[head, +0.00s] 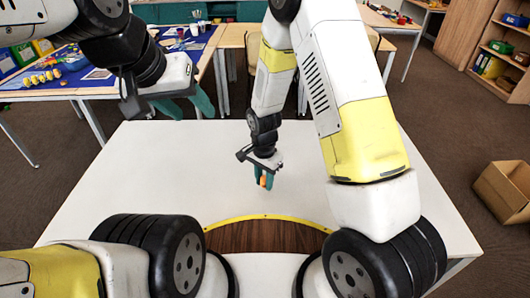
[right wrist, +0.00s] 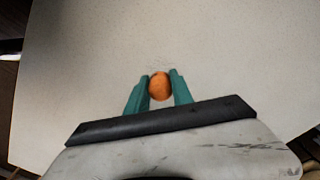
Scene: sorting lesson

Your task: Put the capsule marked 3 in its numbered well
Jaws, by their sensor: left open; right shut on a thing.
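My right gripper (head: 264,184) is shut on an orange capsule (head: 263,181) over the middle of the white table, just beyond a brown wooden board. In the right wrist view the capsule (right wrist: 160,87) sits between the two teal fingers of the gripper (right wrist: 160,77). No number can be read on it. My left gripper (head: 196,112) is open and empty above the far left edge of the table. No numbered wells are visible.
The white table (head: 130,175) is clear to the left and around the right gripper. A blue-topped table (head: 70,75) with toys stands at the back left. A cardboard box (head: 505,190) is on the floor at right, below a wooden shelf (head: 480,55).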

